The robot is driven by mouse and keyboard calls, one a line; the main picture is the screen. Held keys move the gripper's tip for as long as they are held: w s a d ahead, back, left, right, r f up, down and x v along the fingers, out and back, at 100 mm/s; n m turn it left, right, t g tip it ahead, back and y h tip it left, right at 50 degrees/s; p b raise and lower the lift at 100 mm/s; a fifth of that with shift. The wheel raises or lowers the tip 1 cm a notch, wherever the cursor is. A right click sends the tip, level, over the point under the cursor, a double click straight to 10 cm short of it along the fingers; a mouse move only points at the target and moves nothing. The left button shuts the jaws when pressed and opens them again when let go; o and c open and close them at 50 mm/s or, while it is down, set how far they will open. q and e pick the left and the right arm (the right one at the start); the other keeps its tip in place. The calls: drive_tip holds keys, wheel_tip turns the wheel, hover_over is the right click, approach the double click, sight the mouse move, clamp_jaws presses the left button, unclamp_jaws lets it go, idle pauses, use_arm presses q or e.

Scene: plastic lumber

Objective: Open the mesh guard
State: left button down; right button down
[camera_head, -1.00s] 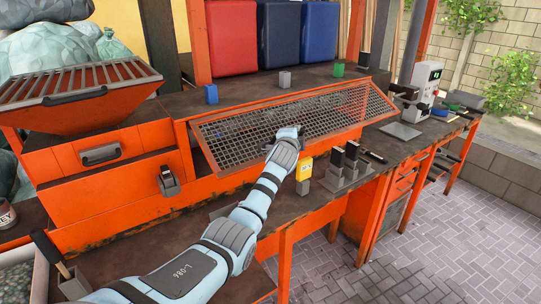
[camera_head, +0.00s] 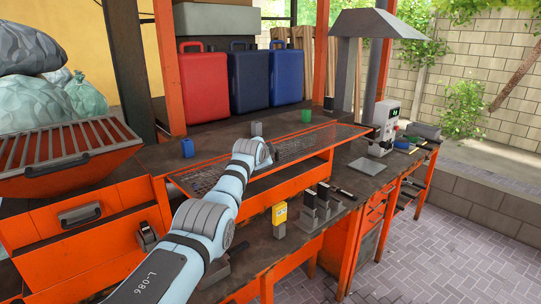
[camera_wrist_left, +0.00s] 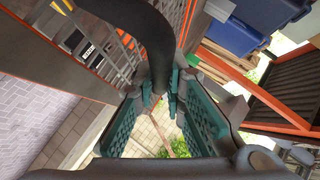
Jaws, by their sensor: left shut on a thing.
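The mesh guard (camera_head: 215,177) is a long grey wire mesh in an orange frame on the orange machine in the middle of the bench. It is close to level, with its front edge raised and a dark gap under it. My left gripper (camera_head: 268,156) is at the guard's front edge, and my arm covers part of the mesh. In the left wrist view the gripper's teal fingers (camera_wrist_left: 160,98) are shut on the black curved handle (camera_wrist_left: 152,38). The mesh (camera_wrist_left: 108,50) shows behind the handle. The handle is hidden in the head view. My right gripper is not in view.
A yellow block (camera_head: 279,214) and black-topped grey tools (camera_head: 318,205) stand on the bench in front. Blue (camera_head: 187,147), grey (camera_head: 257,129) and green (camera_head: 306,115) cups stand behind the guard. A barred orange hopper (camera_head: 65,155) is at the left.

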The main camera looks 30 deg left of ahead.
use_arm(q)
drive_tip(key=shift+a+r, duration=0.1)
drive_tip(key=shift+r, duration=0.1)
drive_tip(key=c, duration=1.8)
unclamp_jaws()
drive_tip(key=shift+o, duration=0.7)
drive_tip(key=shift+w+a+f, duration=0.15)
drive_tip(key=shift+f, duration=0.1)
drive_tip(key=shift+s+r, duration=0.15)
drive_tip(key=shift+s, duration=0.1)
drive_tip(key=v, duration=0.7)
